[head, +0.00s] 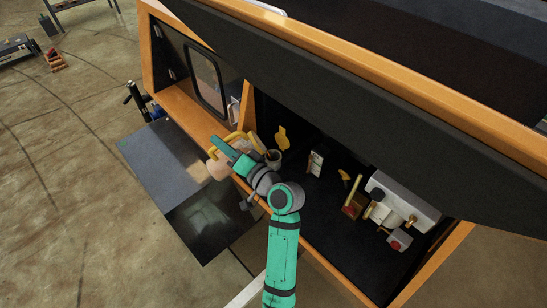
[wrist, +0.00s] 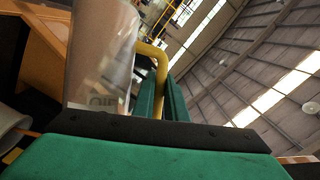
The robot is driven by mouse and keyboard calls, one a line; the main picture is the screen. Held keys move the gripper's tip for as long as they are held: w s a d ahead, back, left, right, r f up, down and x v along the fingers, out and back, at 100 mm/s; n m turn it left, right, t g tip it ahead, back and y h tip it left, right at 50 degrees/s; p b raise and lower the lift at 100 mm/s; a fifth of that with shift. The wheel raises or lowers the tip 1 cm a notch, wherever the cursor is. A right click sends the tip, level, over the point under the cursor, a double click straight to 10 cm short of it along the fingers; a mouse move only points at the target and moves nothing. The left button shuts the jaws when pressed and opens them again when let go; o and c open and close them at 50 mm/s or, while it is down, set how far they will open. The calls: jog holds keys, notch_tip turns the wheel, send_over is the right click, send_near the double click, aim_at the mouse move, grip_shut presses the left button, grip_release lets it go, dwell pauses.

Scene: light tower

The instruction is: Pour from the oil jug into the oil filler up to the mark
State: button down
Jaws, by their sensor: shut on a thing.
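The oil jug (head: 218,169) is pale and translucent with a yellow handle; the arm hides part of it in the head view. In the wrist view the jug (wrist: 102,50) fills the upper left, with its OIL label upside down. My gripper (head: 217,146) is shut on the yellow handle, which passes between the green fingers (wrist: 163,95) in the wrist view. I cannot make out a mark or any oil flowing.
The orange cabinet edge (head: 190,118) runs below the raised dark hood (head: 360,90). Inside the bay are a small white box (head: 315,163), a yellow lever (head: 352,192) and a grey metal unit (head: 405,205). A dark panel (head: 165,160) lies outside to the left.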

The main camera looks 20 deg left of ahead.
aim_at(210, 164)
jog(key=shift+w+d+r, duration=0.1)
jog(key=shift+w, duration=0.1)
jog(key=shift+s, duration=0.15)
jog(key=a+n, duration=0.1)
jog(key=s+n+h, duration=0.1)
jog(key=shift+s+a+f+n, duration=0.3)
jog(key=shift+a+f, duration=0.05)
jog(key=shift+a, duration=0.05)
jog(key=shift+s+a+f+n+h, duration=0.1)
jog(key=shift+s+f+n+h, duration=0.05)
jog(key=shift+n+h, duration=0.35)
jog(key=shift+f+n, duration=0.2)
jog(key=shift+n, duration=0.1)
jog(key=shift+s+a+f+n+h, duration=0.4)
jog(key=shift+s+a+n+h, duration=0.25)
jog(key=shift+s, duration=0.2)
jog(key=shift+s+a+f+n+t+h+b, duration=0.65)
jog(key=shift+a+f+n+h, duration=0.45)
jog(key=shift+f+n, duration=1)
jog(key=shift+s+d+r, duration=0.1)
jog(key=shift+d+r, duration=0.05)
jog(key=shift+r, duration=2.7)
